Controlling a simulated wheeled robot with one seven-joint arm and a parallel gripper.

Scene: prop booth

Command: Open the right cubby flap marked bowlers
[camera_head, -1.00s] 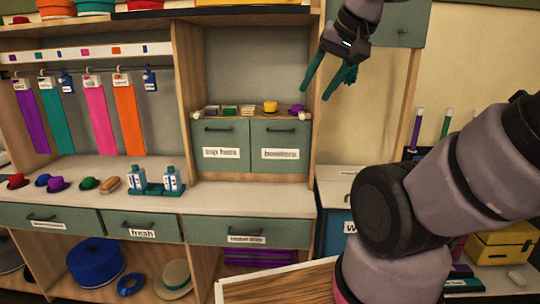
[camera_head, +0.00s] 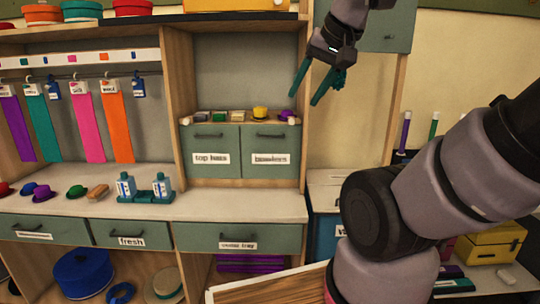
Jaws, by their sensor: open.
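The right cubby flap (camera_head: 271,152) is a grey-green panel with a dark bar handle (camera_head: 270,135) near its top and a white label (camera_head: 270,159) that reads bowlers, slightly blurred. It looks shut. The left cubby flap (camera_head: 211,145), labelled top hats, sits beside it and also looks shut. My gripper (camera_head: 306,98) has two teal fingers, spread open and empty. It hangs above and to the right of the bowlers flap, apart from its handle, and points down.
Small hats, one yellow (camera_head: 260,113), and other small items sit on the ledge above the flaps. Blue-and-white bottles (camera_head: 126,188) stand on the counter (camera_head: 235,207) at left. Drawers lie below. A wooden board (camera_head: 270,289) is in front. Counter before the flaps is clear.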

